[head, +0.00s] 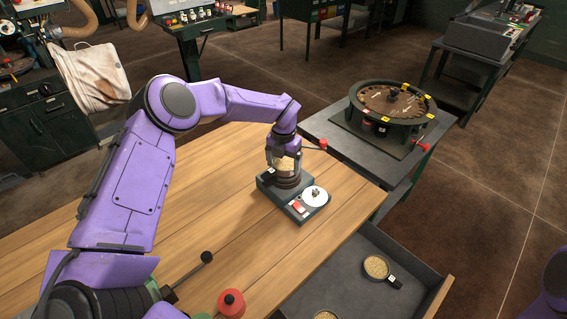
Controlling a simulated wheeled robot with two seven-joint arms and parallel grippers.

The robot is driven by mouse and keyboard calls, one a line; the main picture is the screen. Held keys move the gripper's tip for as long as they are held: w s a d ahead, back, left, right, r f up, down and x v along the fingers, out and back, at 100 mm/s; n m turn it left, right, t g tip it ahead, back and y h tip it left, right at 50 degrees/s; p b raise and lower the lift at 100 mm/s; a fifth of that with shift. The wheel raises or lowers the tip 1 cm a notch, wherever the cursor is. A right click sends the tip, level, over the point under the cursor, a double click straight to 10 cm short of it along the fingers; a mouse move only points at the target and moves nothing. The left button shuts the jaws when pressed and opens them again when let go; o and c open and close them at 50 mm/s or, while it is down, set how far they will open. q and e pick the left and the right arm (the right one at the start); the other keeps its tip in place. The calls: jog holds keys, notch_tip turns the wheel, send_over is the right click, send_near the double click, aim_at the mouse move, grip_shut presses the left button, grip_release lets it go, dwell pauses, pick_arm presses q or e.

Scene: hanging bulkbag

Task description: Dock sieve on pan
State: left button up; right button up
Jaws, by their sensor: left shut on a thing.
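My left gripper (284,152) points down over the wooden table, shut on what looks like the sieve (286,164), a small cylinder with pale grain-like contents. Its fingers partly hide it. Directly below is a dark, ringed round piece, likely the pan (288,182), on a grey bench device (275,197). The sieve looks upright and in line with the pan. I cannot tell whether they touch. The device has a red switch (299,208) and a white dial (315,196). My right gripper is out of view; only a bit of my right arm shows at the lower right.
An open grey drawer (345,268) at the front right holds a dark handled cup of grain (377,267) and another grain-filled cup (325,315). A red knob (231,302) stands near the front edge. A round rotary station (392,107) is behind right. The table's left side is clear.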

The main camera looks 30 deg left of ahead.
aim_at(284, 169)
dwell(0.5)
pick_arm(q)
jog(key=shift+f+b, duration=0.6)
jog(key=shift+b, duration=0.1)
jog(key=o, duration=0.8)
jog(key=shift+o, duration=0.2)
notch_tip(284, 169, up, 11)
jog(key=p, duration=0.6)
